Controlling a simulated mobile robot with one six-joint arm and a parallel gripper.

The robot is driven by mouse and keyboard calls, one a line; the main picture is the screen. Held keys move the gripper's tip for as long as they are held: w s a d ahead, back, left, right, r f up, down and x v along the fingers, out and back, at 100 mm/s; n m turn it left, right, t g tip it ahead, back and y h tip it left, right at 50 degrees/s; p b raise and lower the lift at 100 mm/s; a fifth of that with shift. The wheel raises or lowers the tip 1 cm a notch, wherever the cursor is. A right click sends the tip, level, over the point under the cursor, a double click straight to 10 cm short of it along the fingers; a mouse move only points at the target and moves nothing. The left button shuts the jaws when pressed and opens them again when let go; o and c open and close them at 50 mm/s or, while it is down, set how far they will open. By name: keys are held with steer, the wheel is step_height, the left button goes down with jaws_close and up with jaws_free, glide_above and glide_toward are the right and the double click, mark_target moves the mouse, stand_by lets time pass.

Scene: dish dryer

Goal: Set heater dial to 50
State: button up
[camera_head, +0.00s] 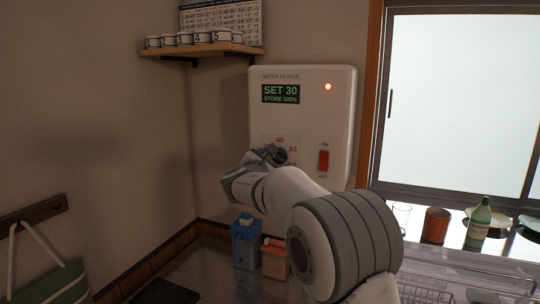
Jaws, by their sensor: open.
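The white water heater (330,115) hangs on the wall in the middle of the view. Its green display (281,94) reads "SET 30" and "STORE 100%". An orange-red light glows at its upper right. The dial's printed scale (280,139) shows red numbers, with 40 at the top and 50 at the right. The dial itself is hidden behind my gripper (262,164). My gripper is open in front of the lower left of the heater. I cannot tell whether it touches the dial. A red switch (323,160) sits to the right of the scale.
A wooden shelf (200,50) with several numbered cups is at the upper left. A blue jug (245,243) and an orange container (274,260) stand below my arm. A green bottle (478,222), a brown cup (436,225) and dishes stand by the window at right.

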steer(key=shift+x, duration=1.05)
steer(key=shift+c, duration=0.2)
